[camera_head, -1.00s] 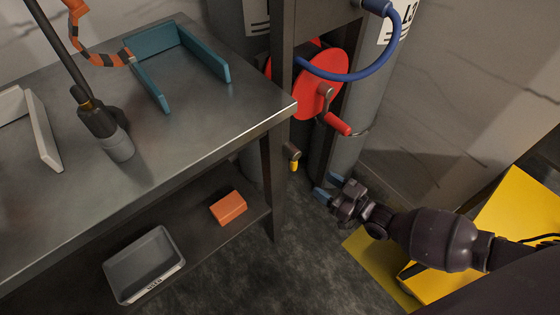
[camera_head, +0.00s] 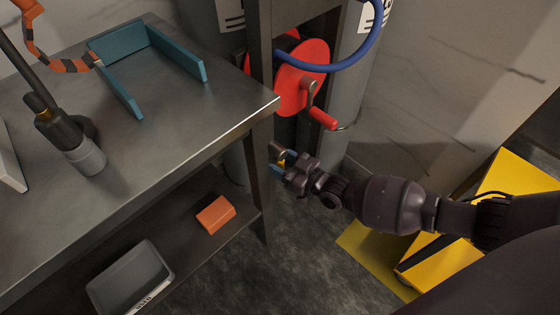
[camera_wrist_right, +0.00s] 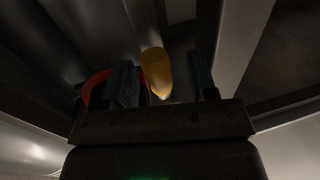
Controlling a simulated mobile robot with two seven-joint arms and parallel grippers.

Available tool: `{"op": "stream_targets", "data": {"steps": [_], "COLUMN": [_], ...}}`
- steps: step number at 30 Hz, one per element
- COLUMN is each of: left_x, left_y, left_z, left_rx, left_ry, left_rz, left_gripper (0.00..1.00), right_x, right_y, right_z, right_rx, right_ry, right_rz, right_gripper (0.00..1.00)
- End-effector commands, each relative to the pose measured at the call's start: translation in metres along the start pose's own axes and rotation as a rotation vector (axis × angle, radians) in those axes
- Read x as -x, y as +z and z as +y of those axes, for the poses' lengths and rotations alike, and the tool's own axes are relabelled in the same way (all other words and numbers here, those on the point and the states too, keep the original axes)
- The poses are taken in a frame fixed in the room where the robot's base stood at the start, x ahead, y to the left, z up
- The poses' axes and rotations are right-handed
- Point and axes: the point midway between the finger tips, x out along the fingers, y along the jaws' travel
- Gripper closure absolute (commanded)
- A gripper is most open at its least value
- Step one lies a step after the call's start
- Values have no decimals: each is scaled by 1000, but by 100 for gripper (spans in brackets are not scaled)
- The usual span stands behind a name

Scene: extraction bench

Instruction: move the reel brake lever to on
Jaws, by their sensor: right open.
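The reel brake lever (camera_head: 282,158) is a small dark lever with a yellow tip beside the bench leg, below the red reel (camera_head: 300,88). My right gripper (camera_head: 283,162) is at it with its blue-tipped fingers open. In the right wrist view the yellow lever tip (camera_wrist_right: 156,72) shows between the two open fingers (camera_wrist_right: 164,85), closer to the left one. I cannot tell whether either finger touches it. The lever's base is mostly hidden. My left gripper is not in view.
An orange block (camera_head: 215,214) lies on the lower shelf.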

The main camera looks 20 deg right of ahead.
Motion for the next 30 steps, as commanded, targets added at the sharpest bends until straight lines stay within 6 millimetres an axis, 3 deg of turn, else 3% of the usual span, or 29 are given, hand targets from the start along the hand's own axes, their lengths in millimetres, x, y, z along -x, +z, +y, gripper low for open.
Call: {"op": "stream_targets", "data": {"steps": [9,18,30], "left_x": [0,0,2], "left_y": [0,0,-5], "left_z": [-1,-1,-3], "left_rx": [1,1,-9], "left_ry": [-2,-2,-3], "left_rz": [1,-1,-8], "left_gripper": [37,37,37], "right_x": [-2,-2,-2], "right_y": [0,0,-3], "right_z": [0,0,4], "right_rx": [0,0,81], "right_ry": [0,0,2], "right_rz": [0,0,-14], "right_gripper": [49,95,96]}}
